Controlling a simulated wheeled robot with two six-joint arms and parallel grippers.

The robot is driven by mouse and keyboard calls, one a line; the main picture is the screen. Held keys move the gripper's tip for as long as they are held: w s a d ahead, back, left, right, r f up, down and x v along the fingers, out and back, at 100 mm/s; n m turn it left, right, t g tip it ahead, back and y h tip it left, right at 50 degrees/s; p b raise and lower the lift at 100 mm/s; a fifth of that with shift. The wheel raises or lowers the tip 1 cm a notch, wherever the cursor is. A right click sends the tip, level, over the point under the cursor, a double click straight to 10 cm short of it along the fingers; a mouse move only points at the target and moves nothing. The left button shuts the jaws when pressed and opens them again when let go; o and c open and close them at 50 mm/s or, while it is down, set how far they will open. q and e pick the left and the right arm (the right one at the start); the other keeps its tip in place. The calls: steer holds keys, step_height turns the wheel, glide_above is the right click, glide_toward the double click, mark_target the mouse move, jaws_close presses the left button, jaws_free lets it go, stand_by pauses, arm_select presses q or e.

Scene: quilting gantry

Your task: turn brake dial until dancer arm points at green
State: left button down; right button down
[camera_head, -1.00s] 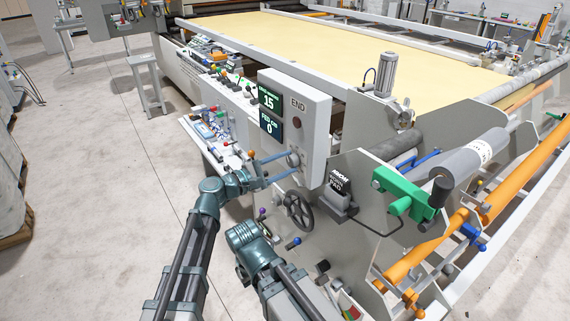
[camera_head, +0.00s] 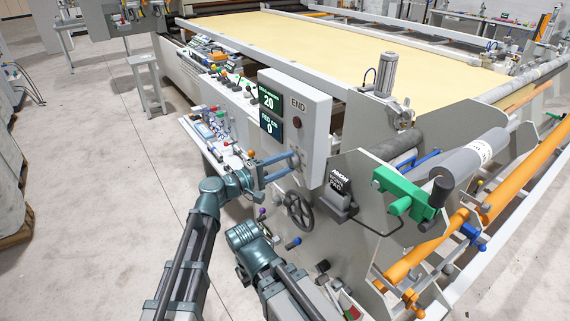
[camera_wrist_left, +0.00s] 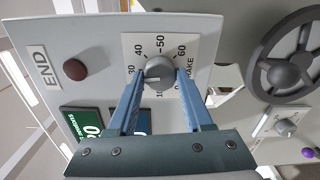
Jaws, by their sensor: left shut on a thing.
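The brake dial (camera_wrist_left: 160,72) is a grey round knob on a white scale plate with numbers, in the left wrist view. My left gripper (camera_wrist_left: 160,78) is shut on it, with one blue finger on each side of the knob. In the head view the left gripper (camera_head: 292,163) reaches the side of the grey control box (camera_head: 312,125), where the dial is mostly hidden. I cannot clearly make out the dancer arm or a green zone for it. A forearm of mine stands at the bottom of the head view, but no right gripper shows.
The box carries a green display (camera_head: 268,98) reading 20, a dark blue display (camera_head: 270,125) reading 0, and a red-brown END button (camera_head: 297,122). A black handwheel (camera_head: 298,210) sits below. A green bracket (camera_head: 405,190) and grey roll (camera_head: 460,165) stand right.

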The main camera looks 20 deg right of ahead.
arm_select(q)
steer(key=shift+m, duration=0.6)
steer(key=shift+c, duration=1.5)
jaws_free()
steer(key=v, duration=1.4)
steer(key=shift+d, duration=0.1)
